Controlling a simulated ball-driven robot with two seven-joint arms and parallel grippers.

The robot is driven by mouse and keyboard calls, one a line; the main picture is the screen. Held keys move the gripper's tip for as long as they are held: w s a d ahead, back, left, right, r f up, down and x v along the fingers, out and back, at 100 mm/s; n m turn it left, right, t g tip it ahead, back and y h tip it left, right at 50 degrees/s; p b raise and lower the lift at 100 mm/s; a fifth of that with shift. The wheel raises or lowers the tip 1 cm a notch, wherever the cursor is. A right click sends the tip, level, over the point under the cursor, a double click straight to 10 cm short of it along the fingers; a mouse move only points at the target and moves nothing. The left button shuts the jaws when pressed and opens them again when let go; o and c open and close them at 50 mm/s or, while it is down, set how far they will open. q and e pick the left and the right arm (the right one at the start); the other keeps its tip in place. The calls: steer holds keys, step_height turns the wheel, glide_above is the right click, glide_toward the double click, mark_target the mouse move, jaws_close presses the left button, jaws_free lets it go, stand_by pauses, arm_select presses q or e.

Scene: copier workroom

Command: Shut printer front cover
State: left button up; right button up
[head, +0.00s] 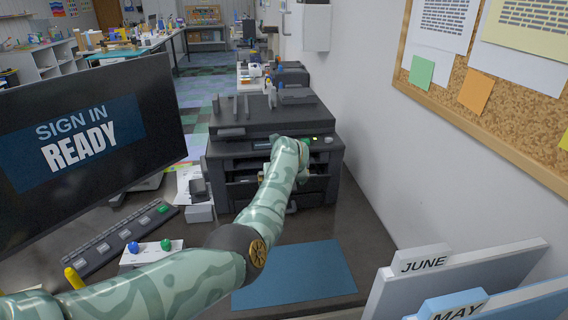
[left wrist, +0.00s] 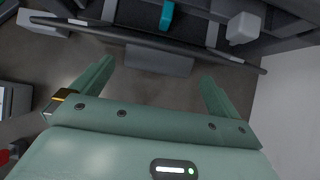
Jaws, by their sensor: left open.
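The dark grey printer (head: 322,165) stands on the desk against the right wall, its front toward me. Its front is open in the head view, showing a dark recess partly hidden by my left arm. In the left wrist view, a long dark edge, apparently of the front cover (left wrist: 205,54), crosses the top, with a grey tab (left wrist: 158,61) below it. Beyond that edge, a teal part (left wrist: 167,16) and a pale grey block (left wrist: 243,28) show inside. My left gripper (left wrist: 156,88) is open and empty, its fingers pointing toward the tab, apparently without contact. My right gripper is not visible.
A monitor (head: 95,140) and a button panel (head: 115,240) stand at left. A blue mat (head: 295,275) lies in front of the printer. Upright month dividers (head: 450,280) fill the lower right. Bare desk lies right of the mat, beside the wall.

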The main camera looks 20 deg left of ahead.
arm_select(q)
steer(key=p+v, duration=0.4)
steer(key=v, duration=0.8)
steer(key=shift+s+r+p, duration=0.15)
steer(key=shift+r+p, duration=0.2)
steer(key=shift+d, duration=0.1)
